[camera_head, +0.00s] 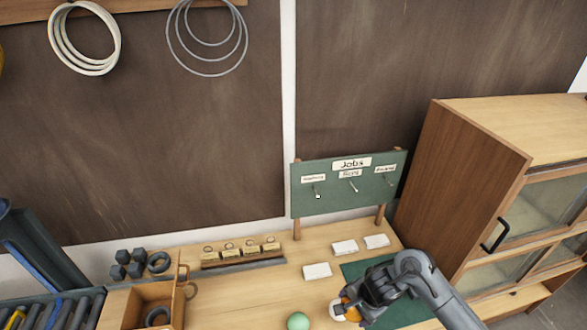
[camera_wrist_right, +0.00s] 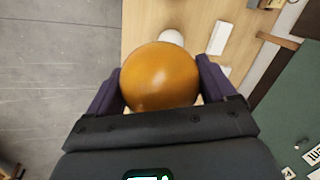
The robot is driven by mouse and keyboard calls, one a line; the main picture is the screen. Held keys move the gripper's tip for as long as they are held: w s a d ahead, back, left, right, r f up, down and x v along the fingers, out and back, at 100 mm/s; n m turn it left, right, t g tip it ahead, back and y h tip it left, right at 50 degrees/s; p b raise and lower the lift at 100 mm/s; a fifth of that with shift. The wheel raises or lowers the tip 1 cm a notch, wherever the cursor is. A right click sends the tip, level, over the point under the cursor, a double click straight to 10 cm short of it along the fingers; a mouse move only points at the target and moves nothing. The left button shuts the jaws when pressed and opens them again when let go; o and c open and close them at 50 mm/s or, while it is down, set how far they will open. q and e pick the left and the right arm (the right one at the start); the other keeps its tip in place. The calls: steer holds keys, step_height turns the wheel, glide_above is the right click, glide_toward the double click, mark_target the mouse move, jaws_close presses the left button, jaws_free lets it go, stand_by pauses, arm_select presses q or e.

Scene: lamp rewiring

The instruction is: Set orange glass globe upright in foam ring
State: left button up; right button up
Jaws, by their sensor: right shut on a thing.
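The orange glass globe (camera_wrist_right: 158,76) sits between the two dark fingers of my right gripper (camera_wrist_right: 160,88) in the right wrist view. The fingers are shut on its sides. In the head view, my right gripper (camera_head: 358,300) is low at the right of the bench, and only a small orange patch of the globe (camera_head: 351,291) shows. A white rounded thing (camera_head: 338,311) is right beside the globe, and it also shows behind the globe in the wrist view (camera_wrist_right: 171,37). I cannot tell whether it is the foam ring. My left gripper is out of view.
A pale green ball (camera_head: 298,321) lies left of my gripper. A dark green mat (camera_head: 357,268) lies under my right arm. A green Jobs board (camera_head: 345,199) stands at the back, and a wooden cabinet (camera_head: 465,180) stands at right.

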steer(key=r+n, duration=0.1)
steer(key=r, duration=0.1)
steer(key=r+n, duration=0.1)
steer(key=r, duration=0.2)
steer(key=w+a+r+n, duration=0.1)
steer(key=r, duration=0.1)
steer(key=shift+w+a+r+y, duration=0.1)
steer(key=shift+r+y, duration=0.15)
steer(key=shift+y, duration=0.05)
steer(key=r+n, duration=0.1)
steer(key=s+r+n+g, duration=0.1)
steer(key=r, duration=0.1)
steer(key=r+n, duration=0.2)
steer(key=shift+s+a, duration=0.2)
steer(key=shift+s, duration=0.05)
steer(key=s+d+n+g, duration=0.1)
steer(key=s+d+n, duration=0.3)
steer(key=s+d, duration=0.3)
step_height(320, 180, down, 11)
steer(key=s+a+b, duration=0.1)
steer(key=b, duration=1)
step_height(320, 180, up, 10)
steer(key=w+p, duration=0.1)
steer(key=p, duration=1.3)
steer(key=shift+w+y, duration=0.3)
steer(key=shift+w, duration=0.1)
